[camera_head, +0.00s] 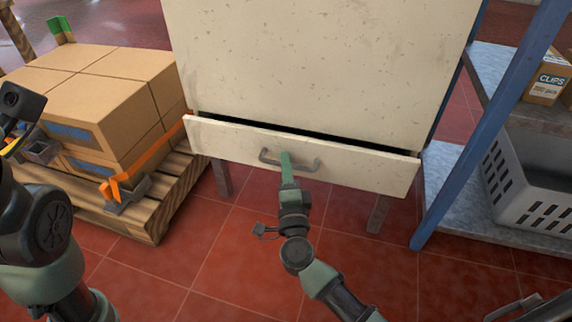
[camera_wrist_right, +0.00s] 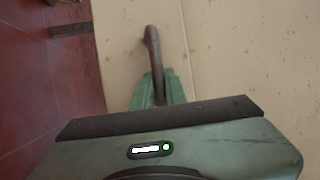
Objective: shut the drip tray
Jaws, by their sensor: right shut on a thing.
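The drip tray (camera_head: 345,161) is a cream drawer-like front low on a cream cabinet (camera_head: 320,60). It stands a little out, with a dark gap along its top edge. Its grey bar handle (camera_head: 309,166) is at the middle of the front. My right gripper (camera_head: 287,164) is shut on the handle. In the right wrist view the green fingers are around the brown-grey handle (camera_wrist_right: 152,45), close to the tray front. My left arm is at the left edge of the head view, and its gripper (camera_head: 28,148) shows only partly near the boxes.
A wooden pallet (camera_head: 150,210) with cardboard boxes (camera_head: 110,90) and an orange strap stands at the left. At the right is a blue-framed shelf (camera_head: 437,200) with a grey crate (camera_head: 535,190) and a carton (camera_head: 545,80). Red tiled floor in front is clear.

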